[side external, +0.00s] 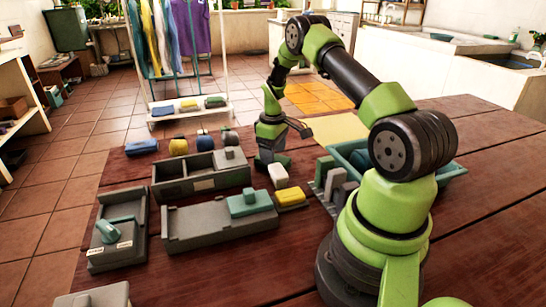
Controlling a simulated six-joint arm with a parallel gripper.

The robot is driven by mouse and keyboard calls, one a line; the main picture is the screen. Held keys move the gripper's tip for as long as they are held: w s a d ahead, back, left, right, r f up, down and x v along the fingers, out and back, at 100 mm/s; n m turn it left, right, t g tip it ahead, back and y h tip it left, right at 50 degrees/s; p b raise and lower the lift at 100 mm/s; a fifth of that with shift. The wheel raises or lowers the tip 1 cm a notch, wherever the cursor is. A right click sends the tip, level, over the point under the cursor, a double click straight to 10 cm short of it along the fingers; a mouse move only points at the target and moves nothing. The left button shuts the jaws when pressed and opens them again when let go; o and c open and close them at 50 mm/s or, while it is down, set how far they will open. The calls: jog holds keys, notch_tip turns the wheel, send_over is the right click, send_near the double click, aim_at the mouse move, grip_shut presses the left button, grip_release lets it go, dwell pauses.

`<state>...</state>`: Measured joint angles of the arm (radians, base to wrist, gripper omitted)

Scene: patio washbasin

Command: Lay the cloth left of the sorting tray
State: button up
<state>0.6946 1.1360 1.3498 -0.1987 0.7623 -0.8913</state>
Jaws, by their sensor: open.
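My gripper (274,159) is open and low over the table, just right of a grey divided tray (172,190) that looks like the sorting tray. One finger shows dark at its right side; the space between the fingers is partly hidden. A flat pale yellow sheet (338,129) lies behind and right of my gripper, partly hidden by my arm; I cannot tell whether it is the cloth. A folded-looking blue piece (141,147) lies behind the tray's left end. A white block (278,176) lies just in front of my gripper.
A long grey tray (185,232) with a teal block (250,202) stands in front, beside a yellow block (291,198). A grey box with a teal handle (117,230) stands left.

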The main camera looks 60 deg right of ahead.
notch_tip(320, 180, up, 10)
jog(key=a+r+m+t, duration=0.1)
jog(key=a+r+t, duration=0.1)
jog(key=a+r, duration=0.9)
jog(key=s+a+r+m+t+y, duration=0.1)
jog(key=s+a+r+t, duration=0.1)
jog(key=s+a, duration=0.5)
jog(key=s+a+r+m+t+y, duration=0.1)
jog(key=s+a+r+m+t, duration=0.1)
jog(key=s+a+r, duration=0.3)
jog(key=s+a+t, duration=0.1)
jog(key=s+a, duration=0.2)
jog(key=a, duration=0.1)
jog(key=shift+s+a+r, duration=0.2)
jog(key=shift+a+r, duration=0.05)
jog(key=shift+r, duration=0.05)
